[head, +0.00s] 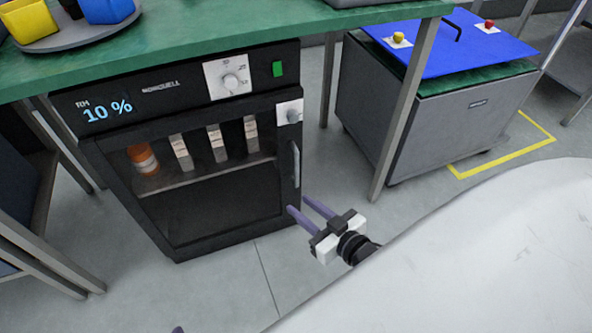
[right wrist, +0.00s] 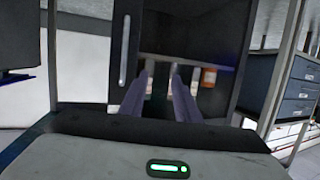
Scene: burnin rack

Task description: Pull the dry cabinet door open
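The black dry cabinet (head: 190,78) stands under a green bench, its display reading 10 %. Its windowed door (head: 220,215) looks shut, with a pale upright handle (head: 296,163) at the right edge. The handle also shows in the right wrist view (right wrist: 125,50), left of the fingers. My right gripper (head: 298,203) is open and empty, with its purple fingers pointing at the door's lower right edge, below the handle in the picture. It also shows in the right wrist view (right wrist: 160,75). Only a purple tip of my left gripper (head: 178,330) shows at the bottom edge.
An orange-and-white jar (head: 143,159) and several pale packets (head: 217,143) stand on a shelf inside. Right of the cabinet are a table leg (head: 398,115) and a grey cart (head: 440,125) with a blue top. Grey floor (head: 215,285) is clear in front.

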